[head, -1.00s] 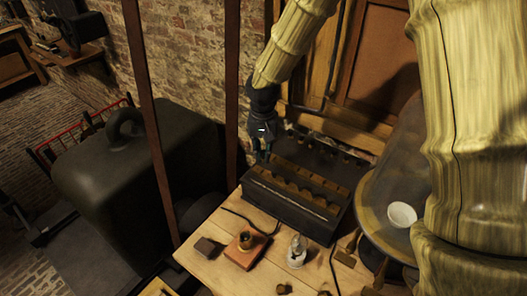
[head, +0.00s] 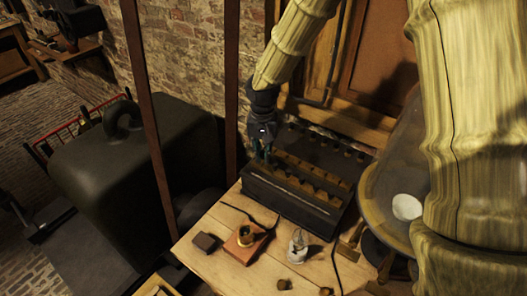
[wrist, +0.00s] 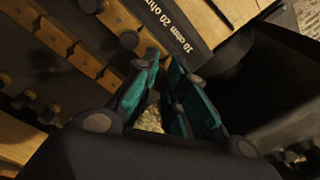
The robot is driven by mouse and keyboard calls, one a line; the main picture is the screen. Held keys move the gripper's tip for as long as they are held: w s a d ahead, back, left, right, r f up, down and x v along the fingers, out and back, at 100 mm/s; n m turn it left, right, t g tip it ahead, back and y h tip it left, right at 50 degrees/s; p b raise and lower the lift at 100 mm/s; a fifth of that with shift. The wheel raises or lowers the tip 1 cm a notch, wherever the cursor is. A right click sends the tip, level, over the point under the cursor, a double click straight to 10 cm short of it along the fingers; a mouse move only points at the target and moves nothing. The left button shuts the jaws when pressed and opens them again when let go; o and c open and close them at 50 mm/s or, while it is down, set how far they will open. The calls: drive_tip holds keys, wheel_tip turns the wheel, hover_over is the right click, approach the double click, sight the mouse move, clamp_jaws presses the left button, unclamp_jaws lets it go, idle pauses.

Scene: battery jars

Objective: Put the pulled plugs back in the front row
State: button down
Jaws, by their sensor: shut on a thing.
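The dark resistance box (head: 290,205) stands on the wooden table, with brass-coloured bars (head: 312,175) along its top. My gripper (head: 264,154) is over the box's left end. In the wrist view, its teal fingers (wrist: 166,80) are close together beside the bars (wrist: 115,22), near the "10 ohm 20 ohm" label (wrist: 165,22). My gripper is shut on what seems a plug, mostly hidden between the fingers; I cannot tell whether it touches a hole. Two small brown knobs, perhaps plugs, lie at the table front (head: 284,284) (head: 326,291).
A brick-coloured block with a brass fitting (head: 245,238), a small dark block (head: 205,242) and a white-based glass piece (head: 298,246) stand before the box. A large glass dish (head: 385,190) is close on the right. A brown post (head: 232,90) rises left of my gripper.

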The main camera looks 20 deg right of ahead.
drive_tip(key=shift+f, duration=1.25)
idle(1.1)
drive_tip(key=c, duration=1.4)
unclamp_jaws()
wheel_tip(320, 180, up, 12)
drive_tip(key=shift+f, duration=0.1)
drive_tip(key=shift+s, duration=0.1)
